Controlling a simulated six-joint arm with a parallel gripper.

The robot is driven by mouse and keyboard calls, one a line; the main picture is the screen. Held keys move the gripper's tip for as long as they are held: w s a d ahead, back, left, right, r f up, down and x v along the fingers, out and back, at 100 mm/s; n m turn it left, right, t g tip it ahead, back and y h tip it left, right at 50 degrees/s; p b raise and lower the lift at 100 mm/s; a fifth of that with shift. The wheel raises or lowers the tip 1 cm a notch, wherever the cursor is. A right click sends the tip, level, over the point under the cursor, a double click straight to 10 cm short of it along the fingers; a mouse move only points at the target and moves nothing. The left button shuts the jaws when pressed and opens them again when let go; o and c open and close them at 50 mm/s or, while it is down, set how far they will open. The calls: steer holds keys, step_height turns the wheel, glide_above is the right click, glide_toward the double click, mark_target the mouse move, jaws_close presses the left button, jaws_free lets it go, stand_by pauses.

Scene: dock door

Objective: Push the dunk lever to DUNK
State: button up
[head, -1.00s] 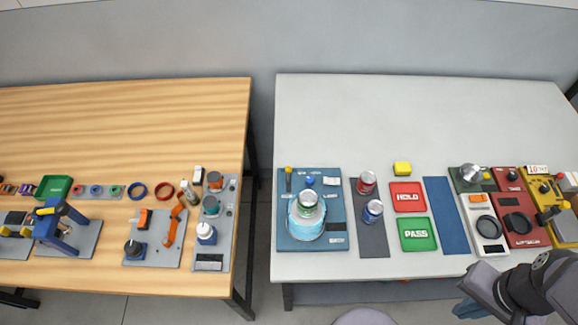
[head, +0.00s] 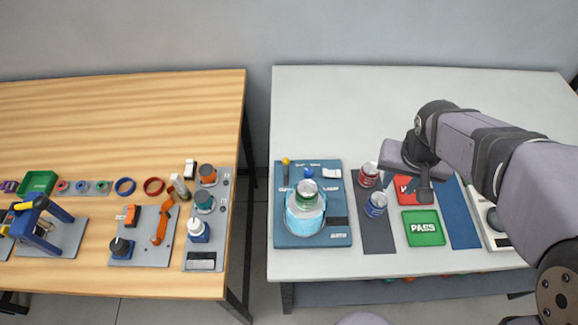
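A blue board (head: 312,240) lies at the left end of the grey table. A small lever with a yellow knob (head: 286,161) stands at its back left corner; its labels are too small to read. A clear vessel of bluish water (head: 305,217) stands on the board, with a green can (head: 306,189) at its top. A blue knob (head: 309,172) sits behind the vessel.
A red can (head: 368,175) and a blue can (head: 376,204) stand on a dark strip (head: 376,240) between the board and my gripper. The table's back is bare.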

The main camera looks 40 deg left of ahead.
steer(key=s+a+f+n+y+b, duration=0.1)
steer(key=s+a+f+n+b, duration=0.15)
steer(key=a, duration=1.05)
steer(key=n+y+b, duration=0.1)
glide_toward(286, 162)
steer(key=shift+t, duration=0.4)
steer(key=shift+s+p+x, duration=0.15)
steer(key=shift+p+x, duration=0.4)
steer(key=shift+x, duration=1.45)
steer(key=shift+s+p+x, duration=0.15)
steer(key=shift+p+x, duration=0.35)
steer(key=shift+x, duration=1.55)
